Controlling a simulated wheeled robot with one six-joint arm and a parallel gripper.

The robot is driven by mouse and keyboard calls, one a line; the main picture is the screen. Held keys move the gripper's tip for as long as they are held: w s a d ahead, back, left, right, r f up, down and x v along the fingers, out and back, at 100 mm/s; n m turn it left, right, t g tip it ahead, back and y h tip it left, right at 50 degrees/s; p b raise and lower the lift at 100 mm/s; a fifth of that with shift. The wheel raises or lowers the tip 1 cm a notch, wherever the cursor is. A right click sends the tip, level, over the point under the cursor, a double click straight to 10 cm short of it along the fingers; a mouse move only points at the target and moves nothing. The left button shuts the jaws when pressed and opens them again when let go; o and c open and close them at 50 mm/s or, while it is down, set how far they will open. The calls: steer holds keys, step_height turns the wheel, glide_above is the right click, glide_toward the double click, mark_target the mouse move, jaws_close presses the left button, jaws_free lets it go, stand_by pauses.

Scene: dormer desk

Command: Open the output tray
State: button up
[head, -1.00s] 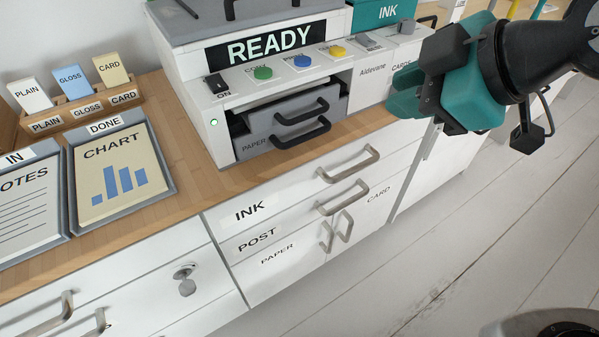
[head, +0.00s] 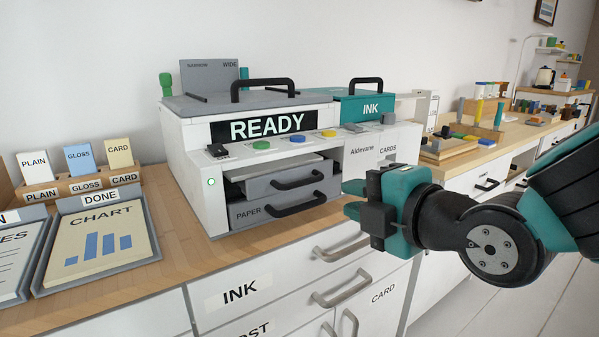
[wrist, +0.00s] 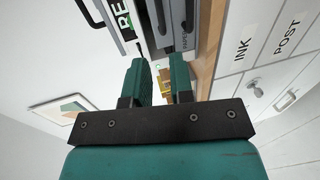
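The grey printer (head: 185,150) shows READY on its screen and stands on the wooden counter. In its front opening are two grey trays with black bar handles. The upper tray (head: 262,187) carries no label that I can read, and I take it as the output tray. The lower tray (head: 245,214) is marked PAPER. Both look pushed in. My gripper (head: 353,199) is just right of the handles, in front of the printer, pointing left and touching neither. In the wrist view, my gripper (wrist: 160,78) has its fingers apart with nothing between them.
Counter drawers marked INK (head: 235,291) and POST lie below, with protruding metal handles (head: 341,290). The DONE tray (head: 85,280) and card holder (head: 82,187) are at left. Blocks and a wooden tray (head: 455,155) are on the right counter. Floor shows at lower right.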

mark_target(303, 184)
steer(key=p+x, duration=0.1)
steer(key=x, duration=1.3)
steer(key=shift+f, duration=0.1)
